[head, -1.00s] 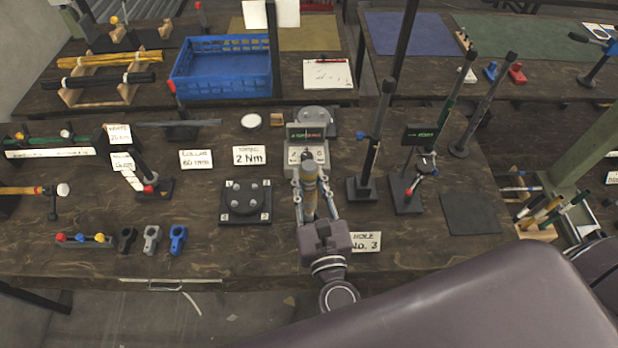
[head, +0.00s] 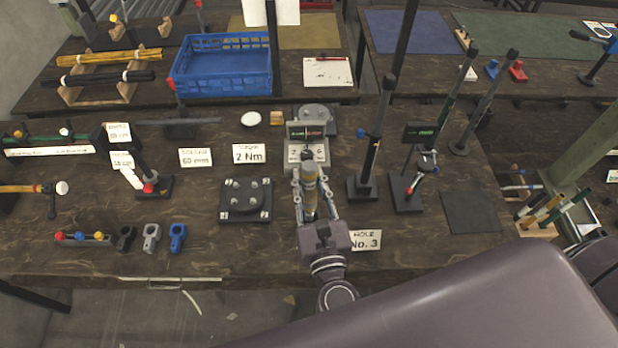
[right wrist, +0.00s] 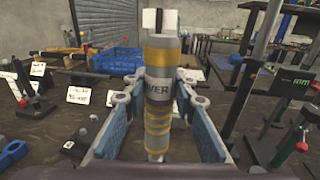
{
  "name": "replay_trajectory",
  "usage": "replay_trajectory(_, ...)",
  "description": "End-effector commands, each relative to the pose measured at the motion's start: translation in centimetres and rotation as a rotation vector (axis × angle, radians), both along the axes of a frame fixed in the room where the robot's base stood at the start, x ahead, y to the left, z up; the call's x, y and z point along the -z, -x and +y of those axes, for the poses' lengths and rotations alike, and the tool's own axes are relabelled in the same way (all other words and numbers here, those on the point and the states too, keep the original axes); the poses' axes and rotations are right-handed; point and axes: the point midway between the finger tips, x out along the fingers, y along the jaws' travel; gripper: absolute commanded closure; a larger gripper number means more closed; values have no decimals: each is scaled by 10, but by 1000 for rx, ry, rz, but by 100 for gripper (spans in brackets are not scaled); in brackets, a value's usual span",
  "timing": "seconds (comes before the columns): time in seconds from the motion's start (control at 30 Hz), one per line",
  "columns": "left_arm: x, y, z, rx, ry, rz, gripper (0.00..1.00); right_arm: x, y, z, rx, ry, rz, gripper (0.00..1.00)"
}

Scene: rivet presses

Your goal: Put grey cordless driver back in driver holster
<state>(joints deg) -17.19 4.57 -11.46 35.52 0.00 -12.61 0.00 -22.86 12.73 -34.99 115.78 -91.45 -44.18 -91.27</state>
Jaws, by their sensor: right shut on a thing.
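My right gripper (head: 313,195) is shut on the grey cordless driver (head: 309,178), at the front middle of the workbench. In the right wrist view the driver (right wrist: 160,85) is a grey cylinder with yellow bands, about upright between the two blue-padded fingers. Part of a label on it reads "VER". In the head view it overlaps the front of a grey instrument with a display (head: 307,152), and I cannot tell whether they touch. I cannot pick out the driver holster for certain. My left gripper is not in view.
A black plate with posts (head: 246,201) stands left of my right gripper. A "No. 3" card (head: 366,241) lies to its right. Upright stands (head: 368,150) rise close on the right. Black, grey and blue small parts (head: 178,238) lie at the front left. A blue crate (head: 222,70) stands behind.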

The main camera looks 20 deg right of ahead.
Motion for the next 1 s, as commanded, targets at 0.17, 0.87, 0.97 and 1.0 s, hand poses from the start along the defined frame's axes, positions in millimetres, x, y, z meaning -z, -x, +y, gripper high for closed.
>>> replay_trajectory(0.17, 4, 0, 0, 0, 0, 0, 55, 3, -1, 0, 0, 1, -4, 100)
replay_trajectory(0.87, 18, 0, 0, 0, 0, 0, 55, 20, -1, 0, 0, 0, -4, 100)
replay_trajectory(0.97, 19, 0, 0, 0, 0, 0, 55, 22, -1, 0, 0, 0, -4, 100)
replay_trajectory(1.0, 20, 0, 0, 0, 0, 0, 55, 23, -1, 0, 0, 0, -4, 100)
